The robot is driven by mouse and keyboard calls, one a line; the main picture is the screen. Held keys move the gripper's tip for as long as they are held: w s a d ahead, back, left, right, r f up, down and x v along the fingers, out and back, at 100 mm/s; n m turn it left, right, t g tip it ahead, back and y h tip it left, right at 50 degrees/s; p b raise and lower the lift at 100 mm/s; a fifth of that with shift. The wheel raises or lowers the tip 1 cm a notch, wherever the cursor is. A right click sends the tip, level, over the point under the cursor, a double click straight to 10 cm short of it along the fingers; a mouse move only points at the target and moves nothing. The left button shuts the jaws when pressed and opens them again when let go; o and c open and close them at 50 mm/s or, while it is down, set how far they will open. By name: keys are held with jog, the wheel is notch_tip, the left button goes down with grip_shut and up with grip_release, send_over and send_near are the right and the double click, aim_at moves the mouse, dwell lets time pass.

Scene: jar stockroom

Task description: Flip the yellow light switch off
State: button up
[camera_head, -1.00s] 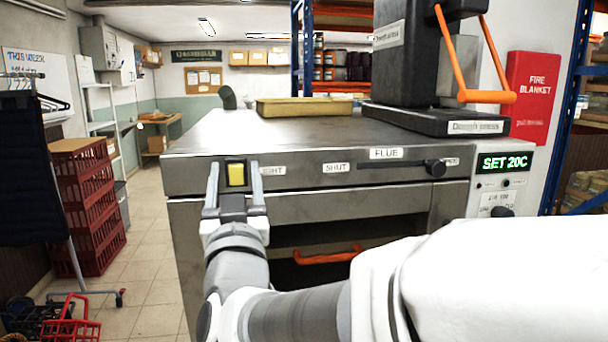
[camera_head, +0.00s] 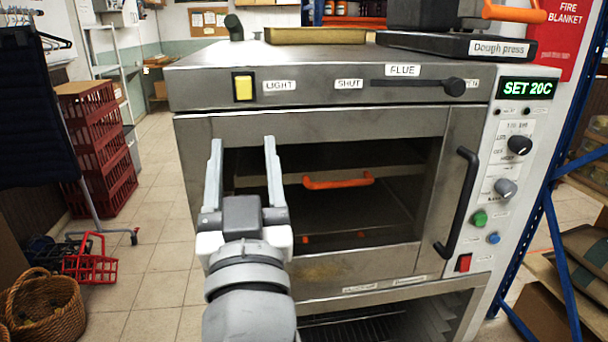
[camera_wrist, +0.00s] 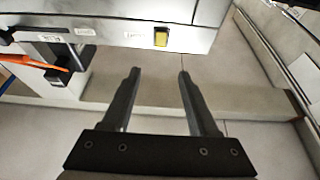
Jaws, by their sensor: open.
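The yellow light switch (camera_head: 243,88) sits in a black surround on the oven's upper front panel, left of the "LIGHT" label (camera_head: 279,86). It also shows in the wrist view (camera_wrist: 161,38), near the top. My gripper (camera_head: 242,150) is open and empty in front of the oven, below the switch and apart from it in the picture. In the wrist view its two fingers (camera_wrist: 157,75) point up toward the panel, with the switch beyond and between them. I cannot tell from these frames which way the switch is set.
The flue slider (camera_head: 453,87) lies along the same panel, right of the switch. The oven door has a dark handle (camera_head: 458,203); an orange handle (camera_head: 338,180) shows inside. Red crates (camera_head: 98,150) and a red basket (camera_head: 90,262) stand left, with open floor between.

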jog(key=shift+b+v, duration=1.2)
jog(key=shift+v, duration=0.5)
jog(key=shift+w, duration=0.1)
